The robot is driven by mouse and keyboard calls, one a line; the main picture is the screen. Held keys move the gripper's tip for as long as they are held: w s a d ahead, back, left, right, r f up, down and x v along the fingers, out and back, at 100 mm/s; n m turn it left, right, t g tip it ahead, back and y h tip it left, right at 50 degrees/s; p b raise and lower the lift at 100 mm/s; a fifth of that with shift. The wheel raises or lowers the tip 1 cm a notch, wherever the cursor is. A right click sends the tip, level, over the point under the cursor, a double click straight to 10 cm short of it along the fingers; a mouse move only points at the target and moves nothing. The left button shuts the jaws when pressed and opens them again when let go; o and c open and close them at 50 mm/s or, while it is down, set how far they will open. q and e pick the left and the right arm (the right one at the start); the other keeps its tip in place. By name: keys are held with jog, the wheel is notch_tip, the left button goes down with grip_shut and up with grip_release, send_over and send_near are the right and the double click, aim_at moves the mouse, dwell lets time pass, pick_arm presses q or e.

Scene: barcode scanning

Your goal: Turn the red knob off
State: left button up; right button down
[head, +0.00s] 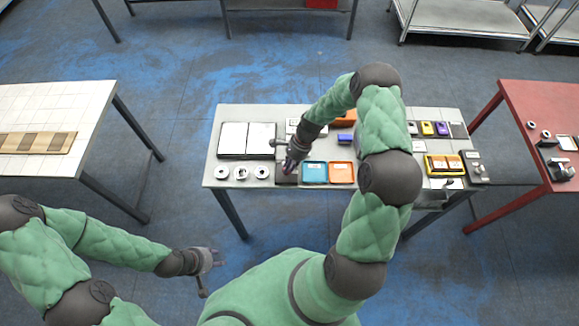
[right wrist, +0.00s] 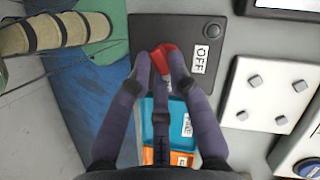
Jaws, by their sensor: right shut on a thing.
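The red knob (right wrist: 167,56) sits on a dark panel (right wrist: 183,32) in the right wrist view. A white label reading OFF (right wrist: 200,59) is beside it, and a round dark button (right wrist: 212,30) is near the panel's corner. My right gripper (right wrist: 163,62) is shut on the knob, with a finger on either side. The fingers hide part of the knob, so its exact turn is hard to tell. In the head view, my right gripper (head: 290,163) is over the dark panel (head: 286,180). My left gripper (head: 210,262) is open and empty, away from the table.
Blue (head: 314,172) and orange (head: 341,172) trays lie right beside the panel. White rolls (head: 241,173) and white pads (head: 247,137) lie to its left. A yellow case (head: 443,164) is at the table's right. Other tables stand left (head: 75,105) and right (head: 535,100).

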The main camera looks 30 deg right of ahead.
jog(key=n+g+b, duration=0.1)
jog(key=n, duration=0.1)
jog(key=n+b, duration=0.1)
jog(key=n, duration=0.1)
jog(key=n+g+b, duration=0.1)
jog(key=n, duration=0.1)
jog(key=shift+w+a+f+n+g+h, duration=0.2)
jog(key=shift+f+n+g+h, duration=0.05)
jog(key=shift+n+g+h, duration=0.05)
jog(key=n+g+h+b, duration=0.1)
jog(key=n, duration=0.2)
jog(key=shift+n+b, duration=0.3)
jog(key=shift+b, duration=0.1)
jog(key=shift+a+n, duration=0.1)
jog(key=shift+n, duration=0.5)
jog(key=shift+n+h, duration=0.3)
jog(key=shift+s+g, duration=0.1)
jog(key=shift+g, duration=0.2)
jog(key=c, duration=1.1)
grip_release()
jog(key=shift+c, duration=0.2)
jog(key=shift+w+r, duration=0.15)
jog(key=shift+w, duration=0.05)
